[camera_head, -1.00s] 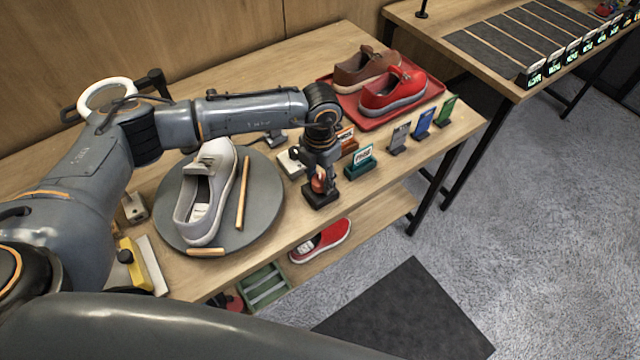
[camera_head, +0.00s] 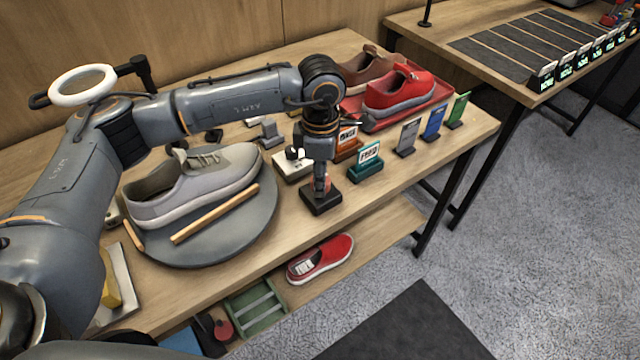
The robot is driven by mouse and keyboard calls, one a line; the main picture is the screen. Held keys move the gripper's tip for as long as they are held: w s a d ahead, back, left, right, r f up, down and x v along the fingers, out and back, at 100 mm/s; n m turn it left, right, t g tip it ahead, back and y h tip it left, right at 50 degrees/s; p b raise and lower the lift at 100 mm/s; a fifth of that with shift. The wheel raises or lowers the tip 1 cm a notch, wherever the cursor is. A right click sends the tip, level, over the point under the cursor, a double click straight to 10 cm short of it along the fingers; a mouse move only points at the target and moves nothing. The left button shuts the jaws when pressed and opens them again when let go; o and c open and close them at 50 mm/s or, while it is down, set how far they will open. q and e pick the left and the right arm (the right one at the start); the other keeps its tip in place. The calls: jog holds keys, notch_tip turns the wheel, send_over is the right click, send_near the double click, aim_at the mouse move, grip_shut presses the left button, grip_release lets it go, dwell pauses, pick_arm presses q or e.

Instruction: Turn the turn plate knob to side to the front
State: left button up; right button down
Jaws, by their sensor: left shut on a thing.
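The grey round turn plate (camera_head: 215,251) lies flat on the wooden table at the left. A light grey sneaker (camera_head: 205,185) sits on it, toe pointing to the right and side towards the front. A wooden strip (camera_head: 215,214) lies on the plate along the sneaker's near side. My left gripper (camera_head: 321,186) reaches down from above and is shut on this knob, whose upper part is mostly hidden by the fingers. My right gripper is not in view.
A red tray (camera_head: 437,104) with brown and red shoes stands at the back right. Small sign stands (camera_head: 367,160) line the front edge right of my left gripper. A red shoe (camera_head: 322,260) and green crate (camera_head: 260,312) are on the lower shelf.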

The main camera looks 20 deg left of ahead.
pick_arm(q)
jog(key=shift+m+b, duration=0.55)
jog(key=shift+m, duration=0.05)
jog(key=shift+d, duration=0.1)
jog(key=o, duration=1.2)
notch_tip(320, 180, up, 12)
jog(key=shift+r, duration=0.1)
